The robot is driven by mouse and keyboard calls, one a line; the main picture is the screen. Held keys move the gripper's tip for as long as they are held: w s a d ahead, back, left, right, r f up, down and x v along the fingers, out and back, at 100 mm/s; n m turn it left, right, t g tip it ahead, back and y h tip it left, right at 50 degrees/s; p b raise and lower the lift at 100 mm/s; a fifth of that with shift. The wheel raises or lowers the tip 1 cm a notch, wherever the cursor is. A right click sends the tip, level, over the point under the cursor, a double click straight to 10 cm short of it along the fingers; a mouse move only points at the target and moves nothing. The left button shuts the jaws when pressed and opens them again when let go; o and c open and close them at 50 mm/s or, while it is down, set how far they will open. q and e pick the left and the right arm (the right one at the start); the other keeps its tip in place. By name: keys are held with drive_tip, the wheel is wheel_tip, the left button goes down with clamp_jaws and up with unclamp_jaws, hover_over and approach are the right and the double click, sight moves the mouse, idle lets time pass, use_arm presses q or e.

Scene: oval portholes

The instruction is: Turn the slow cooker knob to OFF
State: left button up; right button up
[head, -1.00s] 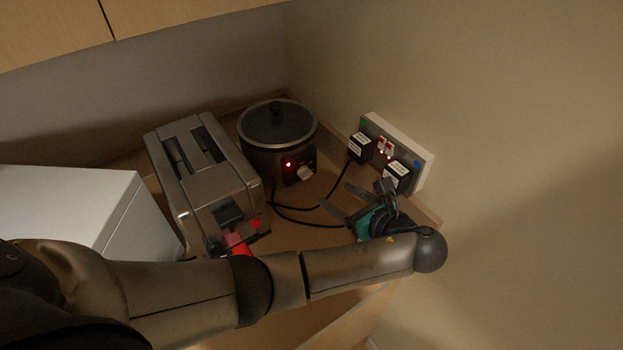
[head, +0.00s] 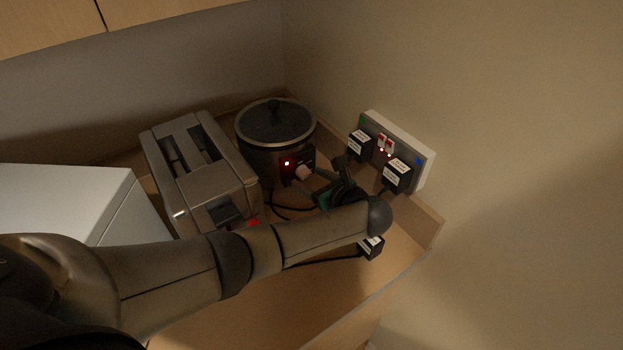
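The slow cooker (head: 262,153) is dark with a metal rim and a lidded top. It stands in the back corner of the counter. Its pale knob (head: 303,172) is on the front, beside a lit red light (head: 287,163). The knob's marks are too small to read. My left gripper (head: 308,180) is just in front and to the right of the knob, with its fingers apart and pointing at it. I cannot tell whether they touch the knob. My forearm hides part of the gripper's body. My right gripper is not in view.
A metal toaster (head: 205,170) stands left of the cooker, close to my arm. A white box-shaped appliance (head: 65,195) is further left. A wall socket (head: 398,147) with two labelled plugs is on the right. A loose plug (head: 371,247) lies on the counter (head: 320,285) with black cables.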

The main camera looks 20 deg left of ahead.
use_arm(q)
clamp_jaws()
idle(0.3)
